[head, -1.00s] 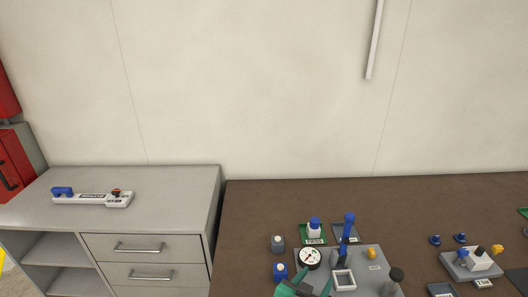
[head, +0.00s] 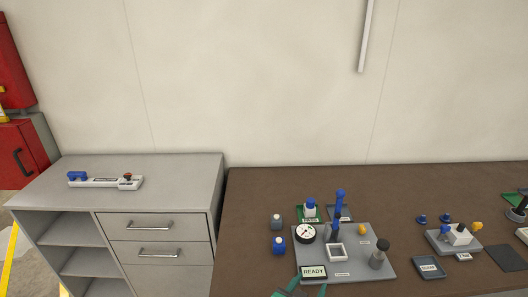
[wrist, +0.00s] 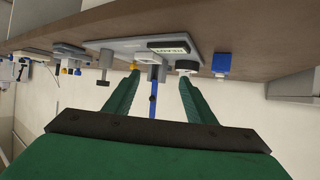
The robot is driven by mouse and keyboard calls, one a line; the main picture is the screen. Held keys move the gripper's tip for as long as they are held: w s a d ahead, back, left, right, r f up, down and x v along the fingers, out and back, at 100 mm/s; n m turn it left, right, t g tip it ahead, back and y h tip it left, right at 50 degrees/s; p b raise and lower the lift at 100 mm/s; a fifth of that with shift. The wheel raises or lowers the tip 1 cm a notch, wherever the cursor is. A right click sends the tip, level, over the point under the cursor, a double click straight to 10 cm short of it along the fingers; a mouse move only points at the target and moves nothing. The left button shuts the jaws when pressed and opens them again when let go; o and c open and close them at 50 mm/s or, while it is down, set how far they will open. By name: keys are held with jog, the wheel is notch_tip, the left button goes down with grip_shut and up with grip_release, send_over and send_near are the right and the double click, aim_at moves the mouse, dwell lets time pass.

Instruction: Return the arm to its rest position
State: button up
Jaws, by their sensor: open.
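My gripper (head: 300,293) shows only as green fingertips at the bottom edge of the head view, in front of the grey board. In the wrist view my gripper (wrist: 158,85) has two green fingers spread apart, with nothing held between them. The grey board (head: 345,265) lies on the brown table (head: 255,200). The rest of my arm is out of view.
A second grey fixture (head: 453,239) and a tray (head: 429,267) are to the right. A grey cabinet (head: 140,205) on the left bears a white bar with a blue end (head: 105,182).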

jog(key=s+a+f+n+t+y, duration=0.1)
jog(key=s+a+f+n+y, duration=0.1)
jog(key=s+a+f, duration=0.45)
jog(key=s+a+f+n+t+y, duration=0.1)
jog(key=s+a+f+n+y, duration=0.2)
jog(key=s, duration=0.6)
jog(key=s+a+r+t, duration=0.1)
jog(key=s+r, duration=0.1)
jog(key=s, duration=0.8)
jog(key=s+a+r+t+y, duration=0.1)
jog(key=s+a+r, duration=0.1)
jog(key=s, duration=0.8)
jog(key=shift+a+r+n, duration=0.25)
jog(key=shift+r+n, duration=0.15)
jog(key=shift+r, duration=0.3)
